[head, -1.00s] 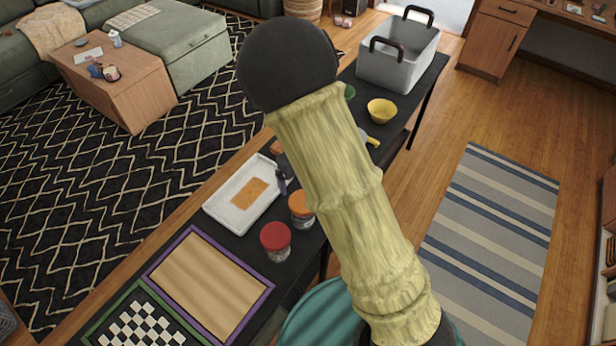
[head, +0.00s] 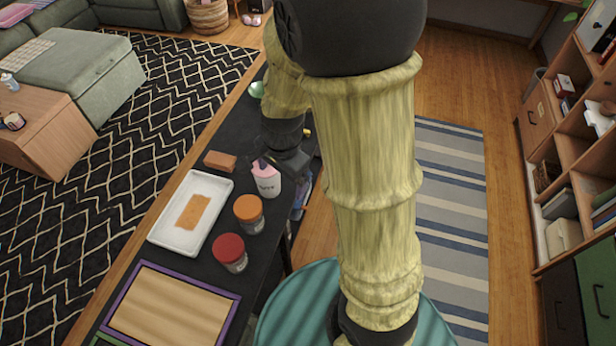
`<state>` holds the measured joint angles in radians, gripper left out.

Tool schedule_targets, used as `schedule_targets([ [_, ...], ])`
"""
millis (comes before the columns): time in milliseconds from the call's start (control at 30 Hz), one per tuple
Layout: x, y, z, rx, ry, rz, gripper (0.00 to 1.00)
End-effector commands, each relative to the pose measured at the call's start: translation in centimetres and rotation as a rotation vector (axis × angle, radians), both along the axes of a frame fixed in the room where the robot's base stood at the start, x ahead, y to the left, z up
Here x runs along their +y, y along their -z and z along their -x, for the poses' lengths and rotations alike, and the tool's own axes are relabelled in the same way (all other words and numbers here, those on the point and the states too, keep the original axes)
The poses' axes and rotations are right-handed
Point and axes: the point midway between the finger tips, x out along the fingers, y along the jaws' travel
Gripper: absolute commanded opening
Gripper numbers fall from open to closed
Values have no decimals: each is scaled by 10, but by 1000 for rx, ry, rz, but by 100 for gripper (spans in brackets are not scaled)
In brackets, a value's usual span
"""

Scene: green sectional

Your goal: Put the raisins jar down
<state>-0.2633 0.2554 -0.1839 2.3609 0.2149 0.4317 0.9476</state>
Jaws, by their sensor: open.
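A white jar with a pink top and dark lettering (head: 267,186) stands upright on the black table beside the tray. The lettering is too small to read for certain, so I cannot tell whether this is the raisins jar. My gripper (head: 268,163) is open at the top of this jar; whether its fingers touch it is unclear. A jar with an orange lid (head: 248,209) and a jar with a red lid (head: 230,250) stand upright nearer the front, apart from my gripper.
A white tray (head: 168,236) with an orange-brown patch lies left of the jars. A brown block (head: 220,161) lies behind it. A purple-framed board (head: 170,308) is at the front. My arm hides the table's right part.

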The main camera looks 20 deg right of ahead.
Motion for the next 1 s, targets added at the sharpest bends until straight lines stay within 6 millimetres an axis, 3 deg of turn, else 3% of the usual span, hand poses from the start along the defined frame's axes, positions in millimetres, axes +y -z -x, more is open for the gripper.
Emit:
schedule_targets([
  [300,-32,-28,38,-113,-692,129,93],
  [500,-42,-36,53,-143,-992,212,93],
  [1000,-44,-36,55,-145,-1034,222,93],
])
